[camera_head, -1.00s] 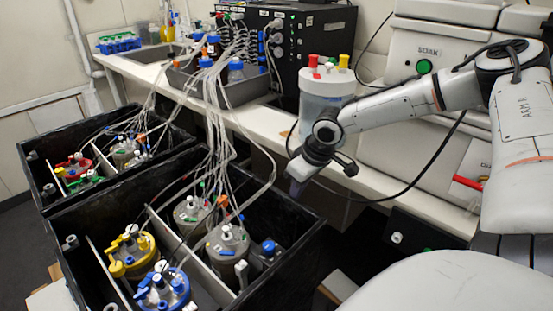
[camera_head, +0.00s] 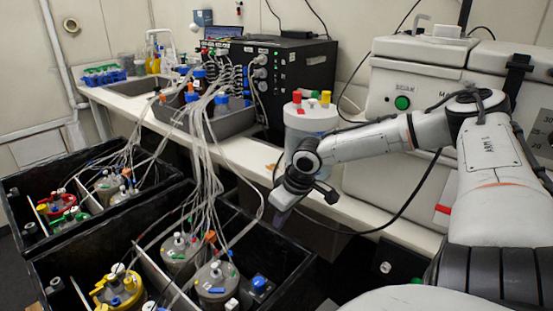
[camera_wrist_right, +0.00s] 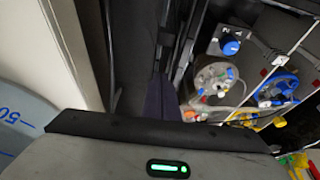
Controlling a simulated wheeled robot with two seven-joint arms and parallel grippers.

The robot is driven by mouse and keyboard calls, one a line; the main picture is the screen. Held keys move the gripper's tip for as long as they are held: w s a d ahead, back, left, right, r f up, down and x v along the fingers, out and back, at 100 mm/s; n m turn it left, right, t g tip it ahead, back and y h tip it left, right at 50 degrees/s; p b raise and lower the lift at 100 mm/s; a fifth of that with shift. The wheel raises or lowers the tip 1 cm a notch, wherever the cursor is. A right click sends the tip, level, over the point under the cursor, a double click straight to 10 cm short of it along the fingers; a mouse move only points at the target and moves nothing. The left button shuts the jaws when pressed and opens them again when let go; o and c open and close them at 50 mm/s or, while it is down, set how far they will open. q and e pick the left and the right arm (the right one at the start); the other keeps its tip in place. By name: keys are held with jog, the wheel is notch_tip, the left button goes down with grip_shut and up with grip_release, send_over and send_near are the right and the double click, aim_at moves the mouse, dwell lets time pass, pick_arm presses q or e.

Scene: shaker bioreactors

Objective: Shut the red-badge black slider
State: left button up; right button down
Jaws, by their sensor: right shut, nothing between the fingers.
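I cannot make out for certain which part is the red-badge black slider. Two open black boxes stand at the left in the head view, a far one (camera_head: 150,155) and a near one (camera_head: 300,262); no red badge is readable on them. A small red piece (camera_head: 443,210) shows on the white machine's lower front. My right gripper (camera_head: 277,217) points down, shut and empty, beside the near box's far right corner. In the right wrist view its dark fingers (camera_wrist_right: 160,100) are together, with the box and vessels beyond. My left gripper is out of view.
Grey vessels with coloured caps (camera_head: 217,282) and many tubes fill the boxes. A white bench (camera_head: 245,160) runs behind, holding a clear container (camera_head: 310,125) and a black control unit (camera_head: 300,75). The white machine (camera_head: 410,75) stands right. A dark cable hangs near my gripper.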

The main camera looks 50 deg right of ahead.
jog(key=p+v, duration=0.3)
jog(key=v, duration=0.6)
jog(key=shift+p, duration=0.4)
jog(key=shift+s, duration=0.2)
